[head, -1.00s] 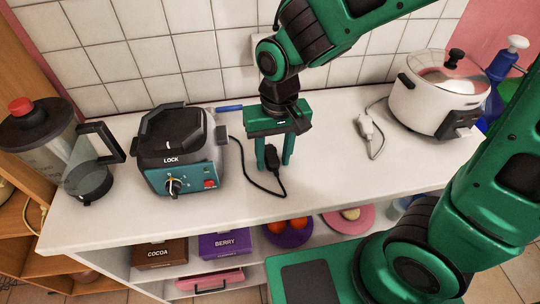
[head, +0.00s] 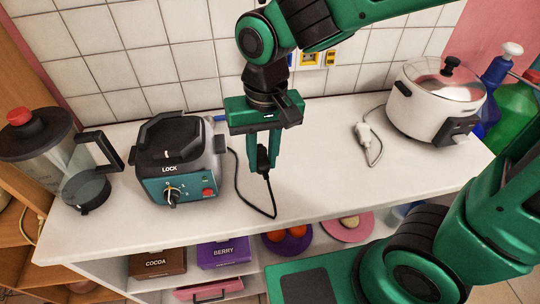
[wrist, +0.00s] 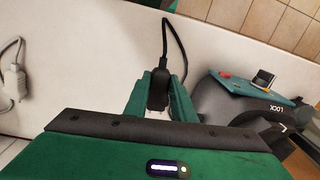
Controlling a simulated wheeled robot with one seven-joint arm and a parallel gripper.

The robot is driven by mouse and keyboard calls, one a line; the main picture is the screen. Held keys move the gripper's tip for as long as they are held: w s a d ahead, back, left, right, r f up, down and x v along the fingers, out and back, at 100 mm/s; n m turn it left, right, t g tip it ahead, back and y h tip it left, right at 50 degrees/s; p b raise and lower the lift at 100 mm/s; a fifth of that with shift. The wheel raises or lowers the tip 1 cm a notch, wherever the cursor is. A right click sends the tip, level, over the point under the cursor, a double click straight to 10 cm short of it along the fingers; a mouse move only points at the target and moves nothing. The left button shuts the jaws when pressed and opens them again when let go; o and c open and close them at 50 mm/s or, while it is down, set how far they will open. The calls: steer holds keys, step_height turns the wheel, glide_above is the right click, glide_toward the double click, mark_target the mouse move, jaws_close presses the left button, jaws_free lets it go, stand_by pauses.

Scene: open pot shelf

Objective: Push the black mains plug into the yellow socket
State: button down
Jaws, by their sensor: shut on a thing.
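The black mains plug (head: 263,157) is between the fingers of my gripper (head: 264,167), held above the white counter with its black cord hanging down. In the wrist view the plug (wrist: 158,90) sits between the two green fingers of my gripper (wrist: 160,97), its cord running away from the far end. A yellow socket (head: 308,58) is on the tiled back wall, above and to the right of my gripper. My arm hides part of the socket row.
A teal-fronted appliance (head: 178,165) marked LOCK stands left of my gripper, with a blender jug (head: 75,165) further left. A rice cooker (head: 435,100) stands at the right, and its white plug (head: 364,133) lies on the counter.

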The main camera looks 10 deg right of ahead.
steer(key=shift+s+a+r, duration=2.75)
steer(key=shift+s+r, duration=0.1)
steer(key=shift+r, duration=1.9)
steer(key=w+d, duration=2.2)
steer(key=shift+w+d, duration=0.25)
steer(key=shift+d, duration=0.15)
steer(key=shift+d+f, duration=0.1)
steer(key=shift+d+f+m, duration=0.3)
steer(key=shift+d+m, duration=0.05)
steer(key=shift+m, duration=0.15)
steer(key=shift+a+r, duration=0.1)
steer(key=shift+a, duration=0.1)
